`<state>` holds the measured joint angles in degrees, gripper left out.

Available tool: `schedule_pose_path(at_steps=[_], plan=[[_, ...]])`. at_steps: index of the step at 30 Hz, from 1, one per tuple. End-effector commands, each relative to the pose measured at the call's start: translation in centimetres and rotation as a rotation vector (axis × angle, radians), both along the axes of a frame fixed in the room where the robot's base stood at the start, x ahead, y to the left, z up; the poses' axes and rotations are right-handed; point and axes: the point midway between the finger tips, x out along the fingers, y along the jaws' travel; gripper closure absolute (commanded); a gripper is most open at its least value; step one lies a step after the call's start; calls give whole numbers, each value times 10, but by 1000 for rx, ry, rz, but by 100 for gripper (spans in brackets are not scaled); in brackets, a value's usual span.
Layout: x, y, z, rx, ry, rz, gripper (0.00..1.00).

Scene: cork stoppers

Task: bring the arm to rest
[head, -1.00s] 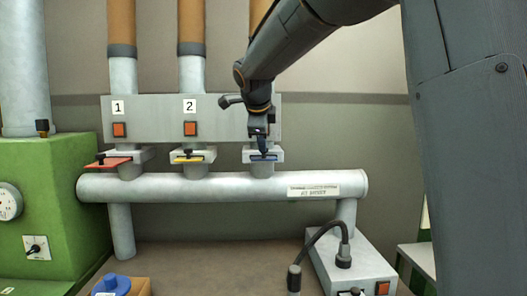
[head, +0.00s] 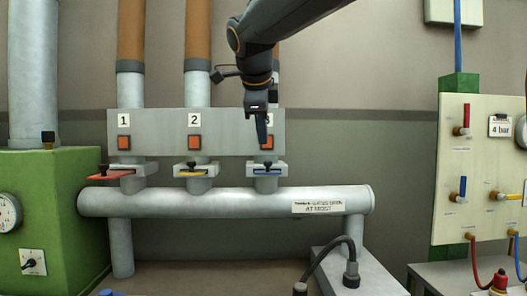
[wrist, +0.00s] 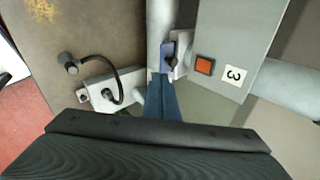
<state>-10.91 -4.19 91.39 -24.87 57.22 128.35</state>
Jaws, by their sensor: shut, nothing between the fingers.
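My gripper (head: 262,132) hangs from my arm, which enters from the top of the head view. Its fingers point down in front of the grey panel, over the orange button (head: 267,143) of column 3, and partly hide the number there. The fingers are shut and hold nothing. In the wrist view the closed blue-grey fingers (wrist: 162,98) point toward the blue slide gate (wrist: 168,55). That gate also shows in the head view (head: 268,169), just below the fingertips and apart from them.
A red gate (head: 108,176) and a yellow gate (head: 192,174) stand to the left on the horizontal pipe (head: 215,203). A green cabinet (head: 60,210) is at far left. A valve board (head: 470,180) is at right.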

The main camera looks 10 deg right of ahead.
Motion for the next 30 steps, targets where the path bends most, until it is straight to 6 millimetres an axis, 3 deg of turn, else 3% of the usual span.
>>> schedule_pose_path(at_steps=[7, 11, 14, 20, 26, 30], plan=[[-8, 3, 9, -1, 0, 2, 100], [-8, 3, -10, -33, 40, 50, 100], [-10, 2, -50, -99, 120, 158, 100], [-30, -2, -164, -265, 334, 510, 100], [-75, -8, -273, -385, 507, 887, 100], [-119, -13, -341, -443, 595, 1155, 100]])
